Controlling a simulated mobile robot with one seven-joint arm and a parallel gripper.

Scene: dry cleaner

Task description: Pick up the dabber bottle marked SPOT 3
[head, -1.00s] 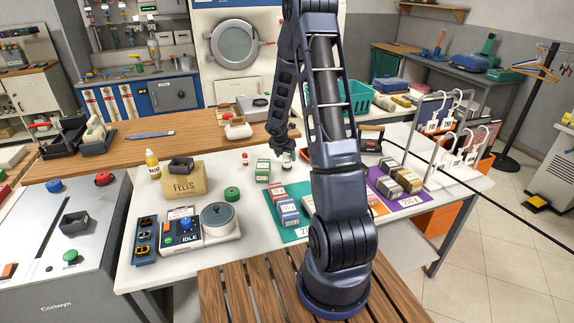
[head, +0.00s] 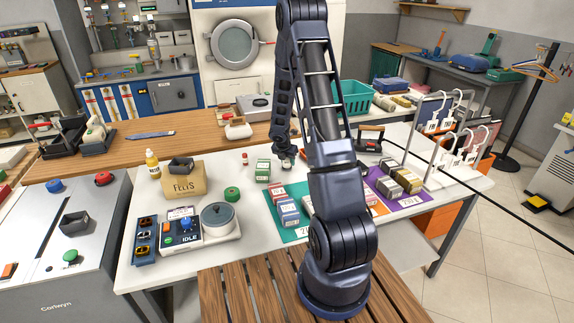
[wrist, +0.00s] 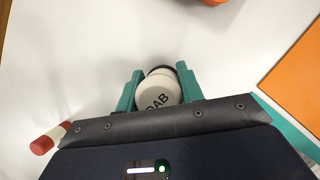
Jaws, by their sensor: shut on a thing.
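My gripper (wrist: 161,88) shows in the wrist view with its green fingers on both sides of a white round bottle (wrist: 158,90) with a dark band. The letters "DAB" are readable on it; no "SPOT 3" mark can be read. The gripper is shut on this bottle, low over the white table.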

